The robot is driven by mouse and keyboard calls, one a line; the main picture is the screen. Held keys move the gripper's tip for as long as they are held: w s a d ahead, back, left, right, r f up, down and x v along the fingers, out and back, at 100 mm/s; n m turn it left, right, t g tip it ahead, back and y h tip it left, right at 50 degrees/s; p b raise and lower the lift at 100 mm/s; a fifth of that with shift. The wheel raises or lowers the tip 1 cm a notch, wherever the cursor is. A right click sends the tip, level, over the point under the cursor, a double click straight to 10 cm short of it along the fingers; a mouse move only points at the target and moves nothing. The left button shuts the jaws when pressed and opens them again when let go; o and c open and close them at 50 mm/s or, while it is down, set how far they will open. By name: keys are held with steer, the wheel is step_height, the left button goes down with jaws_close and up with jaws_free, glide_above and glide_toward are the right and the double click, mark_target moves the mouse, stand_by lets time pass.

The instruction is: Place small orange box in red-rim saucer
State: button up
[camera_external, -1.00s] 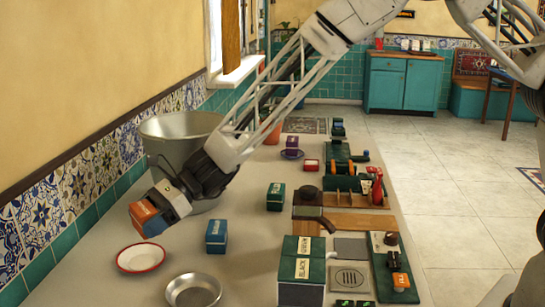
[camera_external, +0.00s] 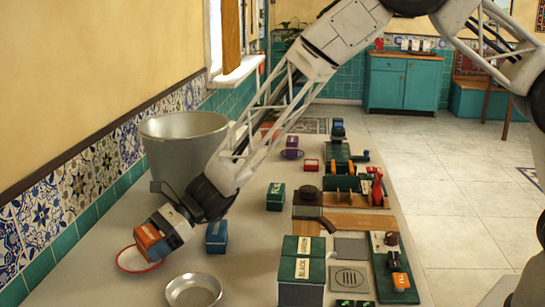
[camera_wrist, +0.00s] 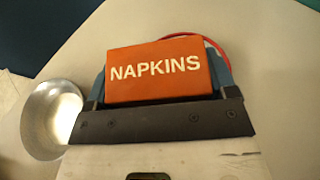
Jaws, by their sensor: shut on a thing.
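My gripper (camera_external: 160,238) is shut on an orange box (camera_external: 149,243) at the left of the counter. In the wrist view the box (camera_wrist: 158,72) is marked "NAPKINS" and sits between the two fingers. The red-rim saucer (camera_external: 127,260) is white with a red edge. The box and gripper cover much of it in the external view. In the wrist view only a red arc of its rim (camera_wrist: 219,54) shows behind the box. I cannot tell whether the box touches the saucer.
A metal bowl (camera_external: 193,291) stands in front of the saucer. A blue box (camera_external: 216,238) is close to the right of my gripper. A large metal bucket (camera_external: 180,150) stands behind by the tiled wall. Green tins (camera_external: 302,268) and a green box (camera_external: 275,197) are further right.

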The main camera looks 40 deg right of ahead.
steer(key=shift+f, duration=0.3)
steer(key=shift+f, duration=0.4)
steer(key=o, duration=0.9)
steer(key=shift+c, duration=0.2)
steer(key=shift+r, duration=0.1)
steer(key=shift+r, duration=0.2)
steer(key=shift+d+r, duration=0.2)
steer(key=shift+d, duration=0.05)
steer(key=v, duration=1.1)
steer(key=shift+d, duration=0.3)
